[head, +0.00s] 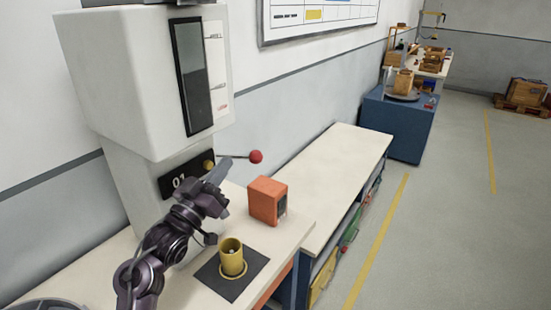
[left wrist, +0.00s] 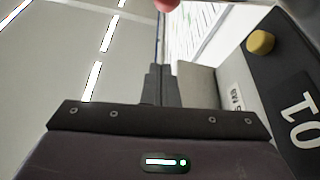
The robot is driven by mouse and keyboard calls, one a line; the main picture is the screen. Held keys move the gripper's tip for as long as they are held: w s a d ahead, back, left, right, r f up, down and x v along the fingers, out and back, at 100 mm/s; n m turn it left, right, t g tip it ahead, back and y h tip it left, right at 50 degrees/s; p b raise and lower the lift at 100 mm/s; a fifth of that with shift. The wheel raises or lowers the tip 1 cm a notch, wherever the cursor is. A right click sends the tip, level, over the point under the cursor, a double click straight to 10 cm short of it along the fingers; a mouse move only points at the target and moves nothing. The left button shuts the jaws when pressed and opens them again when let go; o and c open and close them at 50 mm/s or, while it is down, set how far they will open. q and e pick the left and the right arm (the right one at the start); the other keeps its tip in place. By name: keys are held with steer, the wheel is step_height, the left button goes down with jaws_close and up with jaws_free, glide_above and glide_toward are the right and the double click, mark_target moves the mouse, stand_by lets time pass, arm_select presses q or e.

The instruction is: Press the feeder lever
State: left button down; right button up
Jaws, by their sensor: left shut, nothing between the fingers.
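The feeder is a tall white machine (head: 118,85) with a dark window and a black plate marked 01 (left wrist: 300,105). Its lever shows as a thin rod ending in a red ball (head: 256,156), sticking out to the right. The red ball also shows at the top edge of the left wrist view (left wrist: 166,4). My left gripper (head: 222,167) is shut and empty, in front of the black plate and just left of the ball. It hides part of the lever; I cannot tell whether it touches the rod. My right gripper is not in view.
A yellow cup (head: 231,262) stands on a dark mat (head: 213,276) below the feeder. An orange box (head: 267,201) stands right of the gripper. A yellow knob (left wrist: 260,42) is on the plate. A long white-topped bench (head: 330,170) runs back; open floor lies right.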

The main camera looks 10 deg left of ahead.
arm_select(q)
steer(key=p+x, duration=0.4)
steer(key=x, duration=0.6)
steer(key=f, duration=0.1)
steer(key=f+p, duration=0.1)
steer(key=f, duration=0.2)
steer(key=shift+d+p, duration=0.25)
steer(key=shift+p, duration=0.05)
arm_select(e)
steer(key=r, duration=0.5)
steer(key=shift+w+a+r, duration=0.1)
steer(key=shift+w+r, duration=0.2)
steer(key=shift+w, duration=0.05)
